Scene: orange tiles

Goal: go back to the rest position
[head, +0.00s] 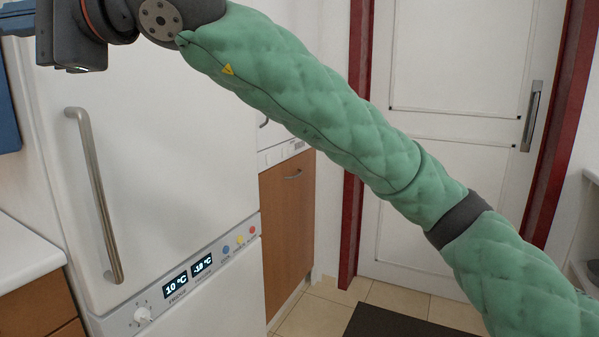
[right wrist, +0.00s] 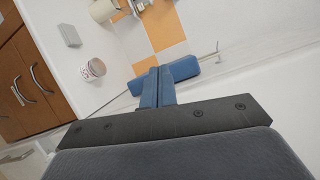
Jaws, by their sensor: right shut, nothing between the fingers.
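My right arm, in green padding, comes into the head view from the lower right and reaches across to the upper left. Its dark wrist is at the top left, in front of the white fridge (head: 160,160). My right gripper (right wrist: 158,88) shows in the right wrist view with its blue fingers together and nothing between them. In the head view its fingers are at the top left edge, partly cut off. My left gripper is in neither view.
The fridge has a long metal handle (head: 97,195). A white counter (head: 22,255) is at the left. A white door (head: 450,160) with a red frame stands behind my arm. The right wrist view shows a jar (right wrist: 93,69), wooden cabinets (right wrist: 25,85) and orange tiles (right wrist: 163,27).

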